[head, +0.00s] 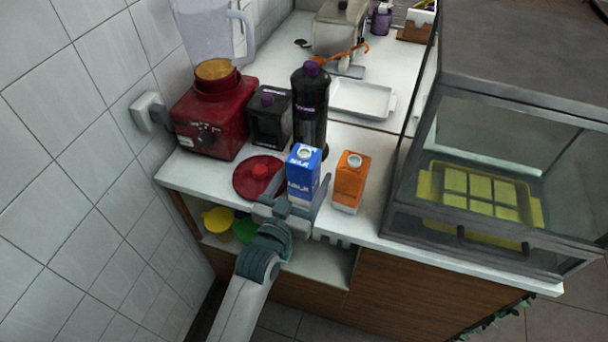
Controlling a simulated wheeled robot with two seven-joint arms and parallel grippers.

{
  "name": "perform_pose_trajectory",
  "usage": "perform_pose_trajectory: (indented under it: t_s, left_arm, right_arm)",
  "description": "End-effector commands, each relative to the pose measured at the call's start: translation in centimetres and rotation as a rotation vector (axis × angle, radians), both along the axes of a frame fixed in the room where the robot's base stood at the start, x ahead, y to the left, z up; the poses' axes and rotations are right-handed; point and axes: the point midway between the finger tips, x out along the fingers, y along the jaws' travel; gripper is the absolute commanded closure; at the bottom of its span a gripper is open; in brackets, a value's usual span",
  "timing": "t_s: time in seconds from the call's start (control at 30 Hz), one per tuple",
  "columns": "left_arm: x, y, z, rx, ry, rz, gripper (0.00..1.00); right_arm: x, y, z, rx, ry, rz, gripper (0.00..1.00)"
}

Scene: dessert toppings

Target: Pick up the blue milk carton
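The blue milk carton (302,172) stands upright near the front edge of the white counter, with a white cap on top. My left gripper (301,188) is at its lower part, reaching in from the front, with one finger on each side of the carton. I cannot tell whether the fingers touch it or stand slightly apart. The carton's base is hidden behind the gripper. My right gripper is not in view.
An orange carton (350,184) stands close on the right. A red lid (258,176) lies at the left. A black bottle (310,108), a dark box (269,117) and a red blender (208,118) stand behind. A glass case (500,150) fills the right.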

Motion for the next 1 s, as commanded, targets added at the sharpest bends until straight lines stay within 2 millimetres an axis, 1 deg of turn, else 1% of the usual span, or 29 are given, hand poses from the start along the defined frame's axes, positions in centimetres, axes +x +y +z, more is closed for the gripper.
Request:
perform_pose_trajectory:
  t_s: [0.2,0.23,0.27,0.3,0.37,0.4,0.43,0.47,0.77,0.87,1.0]
  left_arm:
    - [0.0,0.0,0.0,0.000,0.000,0.000,0.28]
    - [0.0,0.0,0.0,0.000,0.000,0.000,0.33]
    - [0.0,0.0,0.0,0.000,0.000,0.000,0.40]
    - [0.0,0.0,0.0,0.000,0.000,0.000,0.50]
    - [0.0,0.0,0.0,0.000,0.000,0.000,0.64]
    - [0.0,0.0,0.0,0.000,0.000,0.000,0.74]
    - [0.0,0.0,0.0,0.000,0.000,0.000,0.81]
    - [0.0,0.0,0.1,-0.001,-0.002,0.000,0.83]
    - [0.0,0.0,0.4,-0.001,-0.003,0.000,0.83]
    - [0.0,0.0,1.1,-0.002,-0.006,0.000,0.83]
    - [0.0,0.0,2.7,-0.002,-0.006,0.000,0.83]
  right_arm:
    - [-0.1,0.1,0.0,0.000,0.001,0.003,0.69]
    - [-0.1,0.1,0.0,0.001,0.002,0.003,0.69]
    - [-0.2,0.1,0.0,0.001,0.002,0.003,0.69]
    - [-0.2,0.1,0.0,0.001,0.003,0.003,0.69]
    - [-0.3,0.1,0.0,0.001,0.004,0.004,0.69]
    - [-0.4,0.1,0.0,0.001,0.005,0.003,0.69]
    - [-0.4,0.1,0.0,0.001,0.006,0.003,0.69]
    - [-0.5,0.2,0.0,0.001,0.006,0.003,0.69]
    - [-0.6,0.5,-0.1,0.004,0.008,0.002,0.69]
    - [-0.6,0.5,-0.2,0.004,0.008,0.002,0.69]
    - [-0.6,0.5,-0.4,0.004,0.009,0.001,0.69]
